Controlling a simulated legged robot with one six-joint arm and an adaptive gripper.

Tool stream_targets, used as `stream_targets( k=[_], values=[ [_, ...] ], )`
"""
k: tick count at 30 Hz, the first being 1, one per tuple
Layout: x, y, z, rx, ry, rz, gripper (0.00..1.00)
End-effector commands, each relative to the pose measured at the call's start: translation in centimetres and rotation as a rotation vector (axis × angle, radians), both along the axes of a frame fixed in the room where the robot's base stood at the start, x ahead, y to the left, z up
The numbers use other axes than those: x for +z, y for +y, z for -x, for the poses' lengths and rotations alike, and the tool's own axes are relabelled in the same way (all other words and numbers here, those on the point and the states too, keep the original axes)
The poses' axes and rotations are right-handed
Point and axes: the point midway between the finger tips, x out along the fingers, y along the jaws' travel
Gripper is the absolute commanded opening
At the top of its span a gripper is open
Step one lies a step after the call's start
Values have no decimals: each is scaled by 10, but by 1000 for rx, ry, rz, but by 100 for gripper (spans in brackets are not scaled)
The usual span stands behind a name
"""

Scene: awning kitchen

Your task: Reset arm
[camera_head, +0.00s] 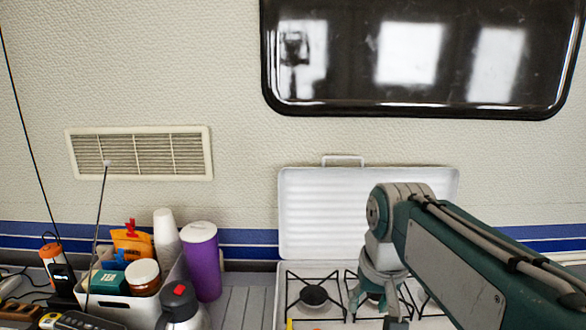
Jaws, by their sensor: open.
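My arm (480,255) reaches in from the lower right, with its wrist bent downward. My gripper (375,308) hangs below the wrist over the white camping stove (308,268), in front of the burner grates. It is open, and I see nothing held in it. Its lower fingertips are partly lost against the dark grate, so I cannot tell the exact gap to the stove.
The stove's raised lid (320,210) stands behind my gripper. Left are a white caddy (115,308) of jars and packets, a purple tumbler (202,262), stacked white cups (166,238) and a grey jug (182,310). Bare slatted counter (240,295) lies between.

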Motion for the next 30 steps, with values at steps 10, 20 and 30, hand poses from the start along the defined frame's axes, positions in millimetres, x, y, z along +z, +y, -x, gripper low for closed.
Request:
stream_targets(
  k=[10,20,30],
  values=[
    [-21,-19,64,-4,-135,16,53],
    [-55,-31,113,-6,-249,39,53],
    [-64,-33,123,-5,-274,46,53]
  ],
)
